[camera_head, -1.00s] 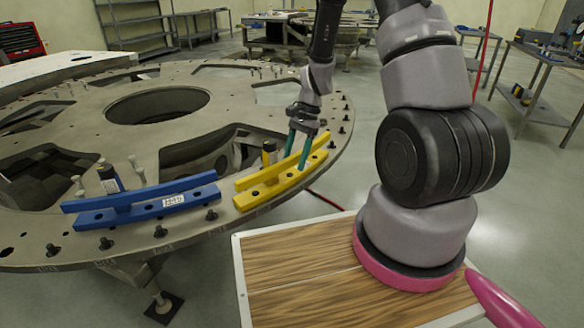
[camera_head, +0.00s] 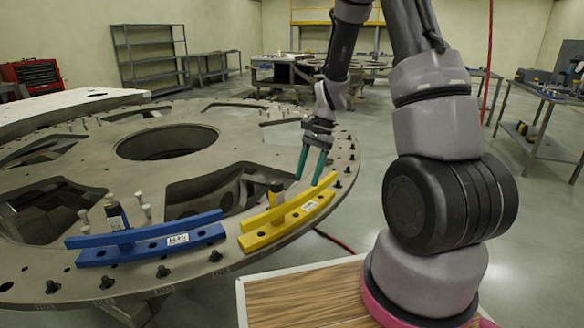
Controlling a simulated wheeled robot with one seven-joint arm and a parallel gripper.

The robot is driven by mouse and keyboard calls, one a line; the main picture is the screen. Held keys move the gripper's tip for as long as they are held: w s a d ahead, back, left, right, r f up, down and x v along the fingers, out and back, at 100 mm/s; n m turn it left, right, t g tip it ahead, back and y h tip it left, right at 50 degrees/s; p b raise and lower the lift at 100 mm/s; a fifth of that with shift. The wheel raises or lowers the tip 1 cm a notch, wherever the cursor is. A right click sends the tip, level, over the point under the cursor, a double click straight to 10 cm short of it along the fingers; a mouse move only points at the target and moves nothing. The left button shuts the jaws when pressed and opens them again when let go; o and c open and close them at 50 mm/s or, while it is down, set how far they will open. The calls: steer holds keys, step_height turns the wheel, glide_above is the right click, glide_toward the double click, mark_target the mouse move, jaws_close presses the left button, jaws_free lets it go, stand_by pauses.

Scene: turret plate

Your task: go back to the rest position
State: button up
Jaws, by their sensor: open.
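My gripper (camera_head: 308,181) is open and empty, its two green fingers pointing down above the right end of the yellow bar (camera_head: 262,237). The fingertips look a little above the yellow bar or just behind it; the exact gap I cannot tell. The yellow bar piece lies on the right front rim of the round turret plate (camera_head: 232,127), with a dark and yellow cylinder standing at its middle. My arm rises at the right of the view and reaches over to the plate.
A blue bar piece (camera_head: 98,257) with a white label lies on the rim left of the yellow one. Several bolts stand along the rim. A wood-topped surface (camera_head: 290,300) is at the front. Shelving (camera_head: 150,60) and tables stand at the back.

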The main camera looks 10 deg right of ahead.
steer(key=s+r+n+t, duration=0.2)
steer(key=r, duration=0.7)
steer(key=s+r+n+t, duration=0.2)
steer(key=s+r, duration=0.1)
steer(key=r, duration=0.7)
steer(key=s+d+r+n+t+h, duration=0.1)
steer(key=s+r+t, duration=0.4)
steer(key=s+r, duration=0.6)
steer(key=shift+s+d+r+n+h, duration=0.35)
steer(key=shift+d+n, duration=0.3)
steer(key=shift+n, duration=0.45)
steer(key=shift+o, duration=0.3)
steer(key=shift+f, duration=0.1)
